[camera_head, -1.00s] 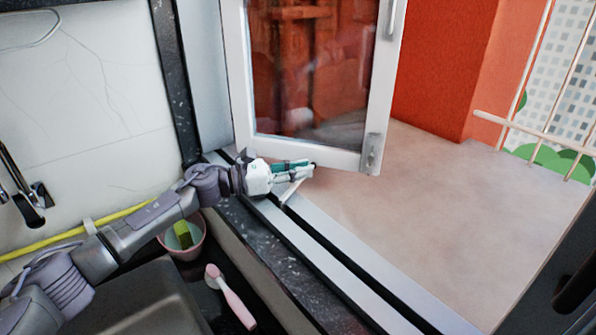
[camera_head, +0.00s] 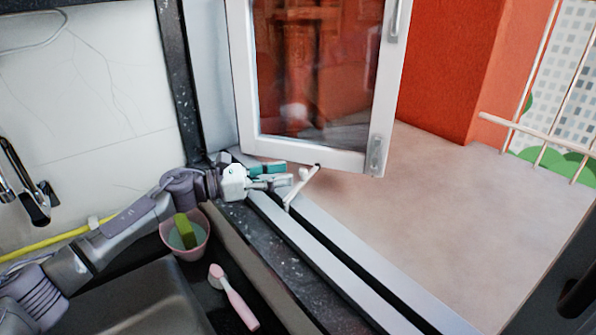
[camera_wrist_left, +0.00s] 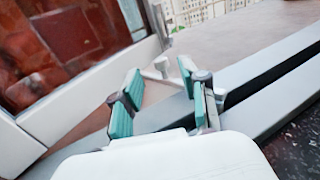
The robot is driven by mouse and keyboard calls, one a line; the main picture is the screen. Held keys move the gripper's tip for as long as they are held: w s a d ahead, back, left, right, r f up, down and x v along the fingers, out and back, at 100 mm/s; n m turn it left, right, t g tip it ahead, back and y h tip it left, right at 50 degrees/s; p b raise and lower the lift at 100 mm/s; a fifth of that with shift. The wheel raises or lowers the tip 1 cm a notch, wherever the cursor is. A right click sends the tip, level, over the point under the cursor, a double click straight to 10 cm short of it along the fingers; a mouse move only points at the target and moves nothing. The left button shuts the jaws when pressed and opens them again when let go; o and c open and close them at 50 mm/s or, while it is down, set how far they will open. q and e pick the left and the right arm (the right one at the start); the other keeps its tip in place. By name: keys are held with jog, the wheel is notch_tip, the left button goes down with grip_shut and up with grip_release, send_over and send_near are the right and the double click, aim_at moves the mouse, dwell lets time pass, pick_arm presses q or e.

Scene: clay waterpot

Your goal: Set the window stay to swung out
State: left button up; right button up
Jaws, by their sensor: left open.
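The window sash (camera_head: 238,100) stands open over the ledge outside, with its glass facing me. The window stay is a short white bar (camera_head: 302,188) between the sash's lower edge and the sill frame. It sticks out toward the sill. My left gripper (camera_head: 284,174) is open, just left of the stay. In the left wrist view, the teal-padded fingers (camera_wrist_left: 159,76) are spread apart, and the stay (camera_wrist_left: 161,67) shows beyond and between their tips. I see no clear contact. The stay's far joint is hard to make out. My right gripper is out of view.
A pink bowl (camera_head: 190,250) with a green sponge (camera_head: 185,230) and a pink brush (camera_head: 233,297) lie by the sink (camera_head: 130,305). A faucet (camera_head: 25,190) is at left. The ledge outside (camera_head: 450,210) is clear, with a railing (camera_head: 540,135) beyond.

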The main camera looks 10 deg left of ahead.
pick_arm(q)
jog(key=v, duration=0.6)
jog(key=shift+s+a, duration=0.1)
